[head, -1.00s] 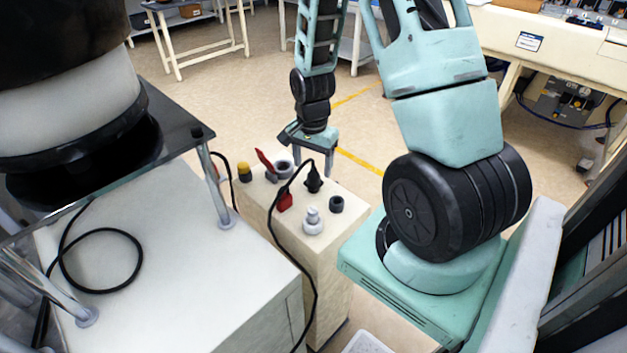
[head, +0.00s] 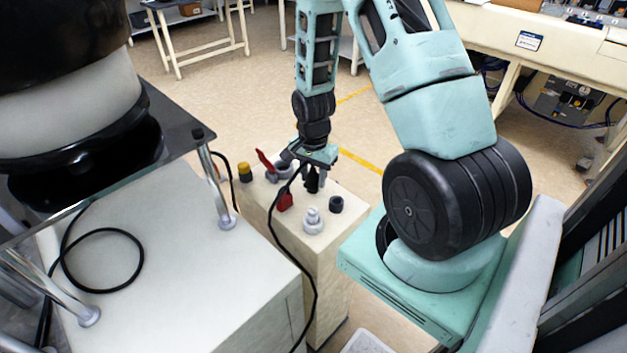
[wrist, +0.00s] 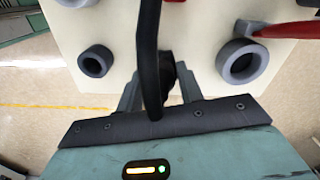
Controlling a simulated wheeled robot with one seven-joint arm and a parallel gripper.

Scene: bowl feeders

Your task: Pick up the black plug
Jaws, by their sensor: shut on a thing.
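The black plug (head: 311,181) stands upright on top of the narrow cream box (head: 325,262), with its black cable (head: 281,246) arching away and down the box's near side. My gripper (head: 312,178) is over the plug from above, with its fingers on either side of it, and is shut on it. In the wrist view the plug (wrist: 170,75) is between the two fingers (wrist: 158,92), partly hidden by its cable (wrist: 148,50). The plug's base is hidden, so I cannot tell whether it is still seated in the box.
Around the plug on the box top are a red connector (head: 285,201), a grey-white fitting (head: 313,221), a dark ring socket (head: 336,204), a yellow-topped knob (head: 245,172) and a red lever (head: 265,160). A larger white cabinet (head: 170,270) stands at left. Open floor lies behind.

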